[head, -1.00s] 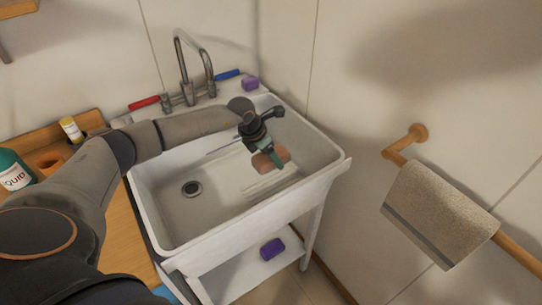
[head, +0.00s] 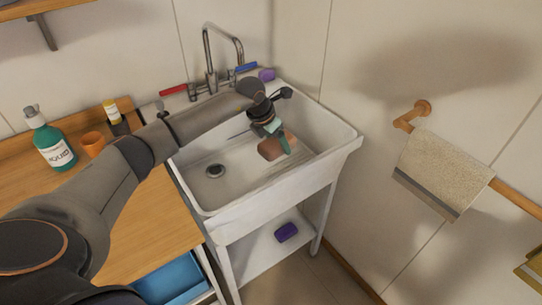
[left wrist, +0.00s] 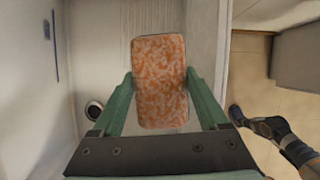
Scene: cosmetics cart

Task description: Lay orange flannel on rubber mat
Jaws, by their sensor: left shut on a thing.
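The orange flannel (left wrist: 159,82) is a small folded, orange and pale patterned cloth between the green fingers of my left gripper (left wrist: 165,100). In the head view the flannel (head: 270,149) looks brownish and is held above the white sink basin. My left gripper (head: 284,144) is shut on it, over the right part of the basin. I cannot clearly identify a rubber mat; faint pale ridges show on the basin floor. My right gripper is not in view.
The sink (head: 215,226) has a tap (head: 209,55) at its back and a purple block (head: 267,74) on its rim. Another purple block (head: 286,232) is on the shelf below. A green bottle (head: 52,147) and orange cup (head: 93,144) stand left. A towel (head: 444,172) hangs right.

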